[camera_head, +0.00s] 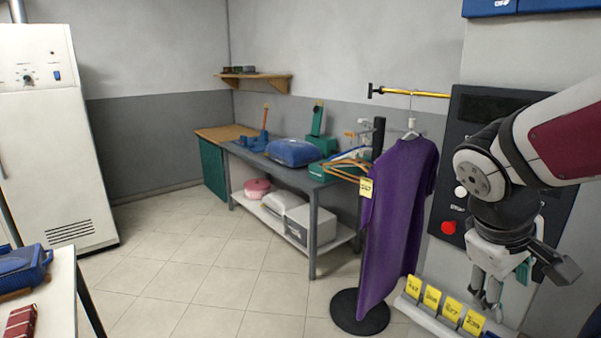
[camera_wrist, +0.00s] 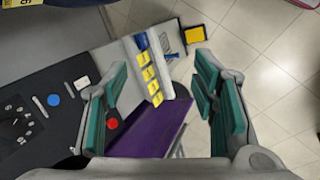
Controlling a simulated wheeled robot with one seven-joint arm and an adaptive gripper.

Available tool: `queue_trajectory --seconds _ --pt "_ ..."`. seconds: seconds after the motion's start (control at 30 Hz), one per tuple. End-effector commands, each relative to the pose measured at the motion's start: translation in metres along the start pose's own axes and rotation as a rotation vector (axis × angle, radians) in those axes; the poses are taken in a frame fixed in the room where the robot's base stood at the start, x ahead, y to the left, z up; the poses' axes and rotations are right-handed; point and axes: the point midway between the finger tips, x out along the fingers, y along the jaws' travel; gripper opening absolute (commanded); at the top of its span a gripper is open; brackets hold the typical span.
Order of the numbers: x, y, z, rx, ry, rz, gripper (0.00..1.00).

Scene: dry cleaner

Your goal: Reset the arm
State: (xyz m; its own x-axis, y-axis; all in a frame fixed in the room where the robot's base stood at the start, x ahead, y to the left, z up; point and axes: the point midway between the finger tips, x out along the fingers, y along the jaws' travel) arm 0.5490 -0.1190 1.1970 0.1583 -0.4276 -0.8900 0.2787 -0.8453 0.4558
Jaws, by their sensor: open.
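My arm reaches in from the right of the head view. My gripper (camera_head: 486,298) hangs pointing down in front of the dark control panel (camera_head: 447,165), above and beside a shelf with yellow number tags (camera_head: 452,308). In the wrist view the two green-padded fingers of my gripper (camera_wrist: 162,95) stand wide apart with nothing between the pads. Beyond them the wrist view shows the tags (camera_wrist: 148,70), a purple garment (camera_wrist: 150,130) and the tiled floor.
A workbench (camera_head: 312,215) stands at the back wall. A white table (camera_head: 62,300) is at left. Tiled floor (camera_head: 215,265) between them is clear.

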Motion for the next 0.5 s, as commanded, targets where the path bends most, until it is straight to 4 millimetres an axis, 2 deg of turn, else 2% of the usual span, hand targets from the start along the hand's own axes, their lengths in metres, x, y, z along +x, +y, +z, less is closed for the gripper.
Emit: queue_trajectory --seconds 0.03,0.3,0.5 --pt "-0.012 -0.009 0.009 0.051 0.041 -0.037 0.53" --pt "-0.066 -0.072 0.041 0.287 0.234 -0.250 0.53" --pt "-0.089 -0.102 0.053 0.387 0.330 -0.349 0.53"
